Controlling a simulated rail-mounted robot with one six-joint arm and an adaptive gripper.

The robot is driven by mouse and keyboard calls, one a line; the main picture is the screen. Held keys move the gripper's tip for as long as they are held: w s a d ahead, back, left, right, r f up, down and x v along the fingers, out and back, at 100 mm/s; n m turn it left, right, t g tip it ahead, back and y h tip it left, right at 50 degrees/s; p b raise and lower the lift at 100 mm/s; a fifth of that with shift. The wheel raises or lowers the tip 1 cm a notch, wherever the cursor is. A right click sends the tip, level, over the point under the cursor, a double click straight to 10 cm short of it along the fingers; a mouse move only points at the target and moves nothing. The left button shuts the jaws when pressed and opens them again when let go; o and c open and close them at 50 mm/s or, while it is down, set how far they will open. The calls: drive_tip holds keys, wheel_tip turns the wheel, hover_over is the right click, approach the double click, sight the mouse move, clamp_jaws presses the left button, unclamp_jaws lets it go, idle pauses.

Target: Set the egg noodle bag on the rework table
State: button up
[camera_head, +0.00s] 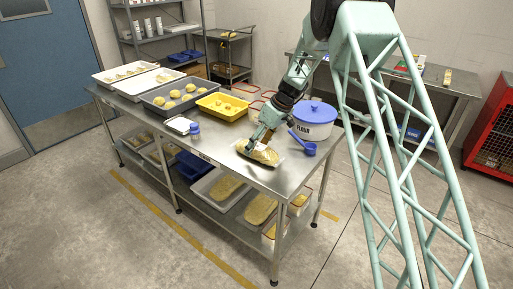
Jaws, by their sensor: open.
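A clear bag with tan contents (268,157), which looks like the egg noodle bag, lies flat on a steel table (235,172) near its right front part. My gripper (252,147) reaches down from above, with its open fingers at the bag's upper left side. The fingers hide part of the bag. I cannot tell whether they touch it. A small label is on the table's front edge, too small to read, so I cannot tell whether this is the rework table.
A white flour tub (313,130) with a blue lid and a blue scoop (309,148) stand close right of the bag. Bare tabletop lies in front.

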drive_tip(key=p+v, duration=0.1)
drive_tip(key=v, duration=1)
drive_tip(key=shift+d+r, duration=0.15)
drive_tip(key=shift+r, duration=0.05)
idle(0.6)
